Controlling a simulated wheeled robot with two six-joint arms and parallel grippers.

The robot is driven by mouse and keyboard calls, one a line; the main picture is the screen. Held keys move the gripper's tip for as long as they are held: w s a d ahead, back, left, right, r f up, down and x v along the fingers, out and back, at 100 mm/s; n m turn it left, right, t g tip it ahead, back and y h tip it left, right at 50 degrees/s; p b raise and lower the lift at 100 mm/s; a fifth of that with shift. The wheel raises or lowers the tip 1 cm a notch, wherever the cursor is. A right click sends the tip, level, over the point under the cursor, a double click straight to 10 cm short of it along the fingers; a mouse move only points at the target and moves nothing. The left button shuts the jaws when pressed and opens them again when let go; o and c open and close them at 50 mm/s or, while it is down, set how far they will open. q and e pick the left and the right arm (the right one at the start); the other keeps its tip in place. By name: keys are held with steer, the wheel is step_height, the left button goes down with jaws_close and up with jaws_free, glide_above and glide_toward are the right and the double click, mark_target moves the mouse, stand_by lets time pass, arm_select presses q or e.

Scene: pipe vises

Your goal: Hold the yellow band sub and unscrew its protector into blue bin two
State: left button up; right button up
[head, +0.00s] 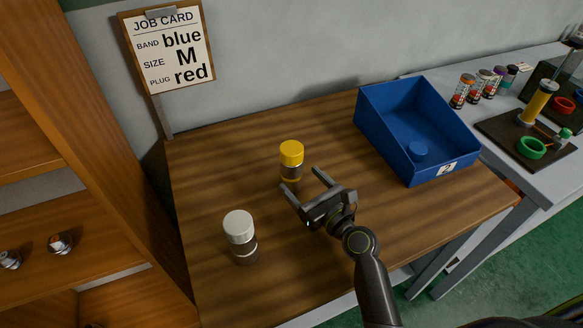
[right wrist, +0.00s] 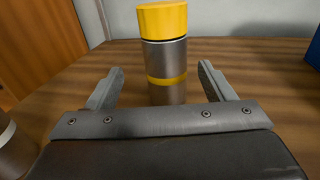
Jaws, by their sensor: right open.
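The yellow band sub (head: 291,172) stands upright on the wooden table, a metal cylinder with a yellow protector (head: 291,151) on top. In the right wrist view its yellow band (right wrist: 167,81) shows below the yellow protector (right wrist: 162,20). My right gripper (head: 300,178) is open, its fingers pointing at the sub. In the right wrist view the sub appears in the gap between the fingers (right wrist: 159,72), touching neither; its foot is hidden. My left gripper is out of view.
A white-capped sub (head: 240,238) stands at the table's front left. A job card (head: 167,48) reads blue, M, red. A shelf (head: 60,205) is at left. A grey bench (head: 500,130) at right holds several small cylinders and a dark board (head: 510,140). The table's middle is largely clear.

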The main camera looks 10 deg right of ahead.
mark_target(291, 144)
steer(key=x, duration=0.3)
steer(key=shift+s, duration=0.1)
steer(key=shift+d+x, duration=0.2)
steer(key=shift+x, duration=1.15)
steer(key=shift+d+x, duration=0.2)
steer(key=shift+x, duration=1.1)
steer(key=shift+f, duration=0.1)
steer(key=c, duration=1.4)
step_height(291, 144, up, 10)
steer(key=p, duration=0.5)
steer(key=shift+c, duration=0.3)
steer(key=shift+s+d, duration=0.2)
steer(key=shift+d, duration=0.1)
steer(key=s+d+r+y, duration=0.1)
steer(key=s+d+r, duration=0.1)
steer(key=s, duration=0.7)
steer(key=s+d+r+n+y, duration=0.1)
steer(key=s+d+r, duration=0.1)
steer(key=s+d, duration=0.3)
steer(key=s, duration=0.4)
steer(key=shift+d+g, duration=0.3)
steer(key=shift+g, duration=0.1)
